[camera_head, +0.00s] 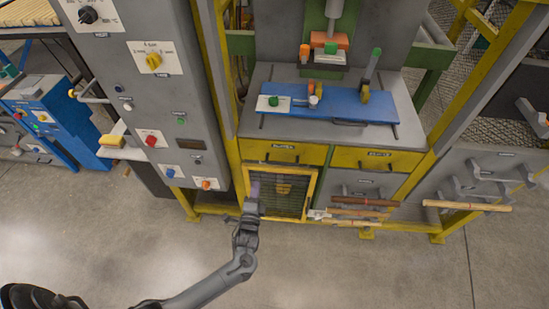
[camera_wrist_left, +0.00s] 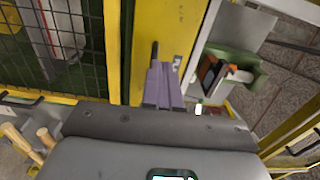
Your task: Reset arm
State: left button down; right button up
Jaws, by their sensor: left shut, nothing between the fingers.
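My left arm reaches in from the bottom left of the head view. Its gripper (camera_head: 253,189) is in front of the left part of the yellow-framed mesh door (camera_head: 315,182) under the workbench. In the left wrist view the two purple-grey fingers (camera_wrist_left: 164,84) are together with nothing between them, against the background of a yellow panel (camera_wrist_left: 183,20). I cannot tell whether the fingertips touch anything. My right gripper is not in view.
A grey control cabinet (camera_head: 150,90) stands left of the gripper. A blue plate (camera_head: 340,104) with small fixtures lies on the bench above. Wooden handles (camera_head: 467,206) stick out at the right. Open concrete floor (camera_head: 360,275) lies in front.

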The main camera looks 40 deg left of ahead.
pick_arm(q)
jog(key=s+f+g+h, duration=0.1)
jog(key=s+f, duration=0.2)
jog(key=s, duration=0.6)
jog(key=s+d+r+n+g+h, duration=0.8)
jog(key=s+d+r+n+g, duration=0.35)
jog(key=s, duration=0.45)
notch_tip(320, 180, up, 32)
jog(key=d+m+p, duration=0.1)
jog(key=p, duration=3.1)
jog(key=shift+d+r, duration=0.15)
jog(key=shift+d, duration=0.05)
